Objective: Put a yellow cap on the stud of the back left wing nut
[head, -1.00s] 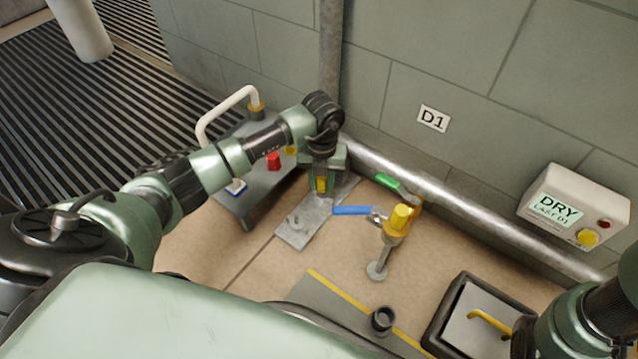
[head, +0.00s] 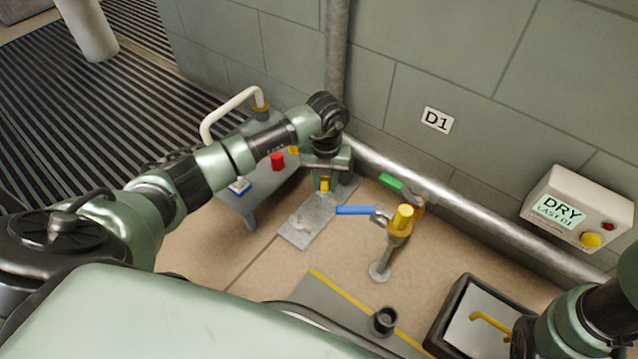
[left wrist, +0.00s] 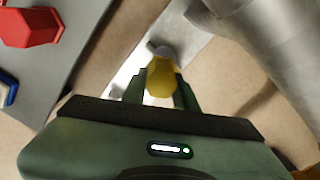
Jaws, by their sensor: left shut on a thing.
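My left gripper (head: 325,183) is shut on a yellow cap (left wrist: 160,78) and points down over the back part of a grey metal plate (head: 296,238) by the wall. In the left wrist view the cap sits between the two fingertips. A small grey part (left wrist: 164,50), perhaps a wing nut, shows just beyond the cap; whether the cap touches it I cannot tell. One wing nut (head: 299,222) shows on the front part of the plate. The back stud is hidden by the gripper and cap. My right arm shows at the lower right; its fingers cannot be made out.
A grey bench (head: 240,207) left of the plate bears a red cap (head: 277,160), a blue-and-white piece (head: 240,186) and another yellow piece. A valve stand with a blue lever (head: 355,210) and yellow top (head: 403,217) stands close right. A pipe (head: 470,220) runs along the wall.

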